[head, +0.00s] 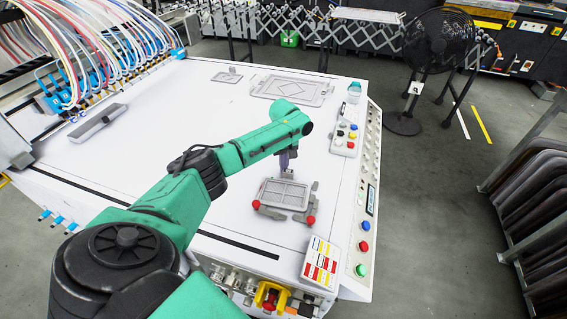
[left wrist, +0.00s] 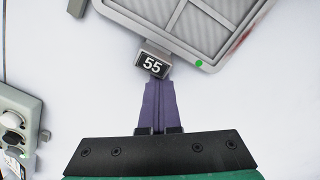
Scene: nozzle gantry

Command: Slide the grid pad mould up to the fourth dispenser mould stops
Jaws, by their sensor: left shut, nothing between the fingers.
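The grid pad mould (head: 284,194) is a grey framed plate lying flat on the white table, near its front right. Grey stops with red knobs (head: 311,221) lie close around its near side. My left gripper (head: 286,172) is shut and empty at the mould's far edge. In the left wrist view its purple fingers (left wrist: 157,100) point at a small block marked 55 (left wrist: 153,64), on the edge of the mould (left wrist: 196,45); the tips are at the block, and I cannot tell whether they touch. A green dot (left wrist: 200,63) marks the mould's corner. My right gripper is not in view.
Blue dispenser nozzles (head: 75,85) with many tubes stand at the far left, near a grey bar (head: 97,122). Other grey plates (head: 290,88) lie at the back. A control box (head: 345,135) and button panel (head: 365,225) line the right edge. The table's middle is bare.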

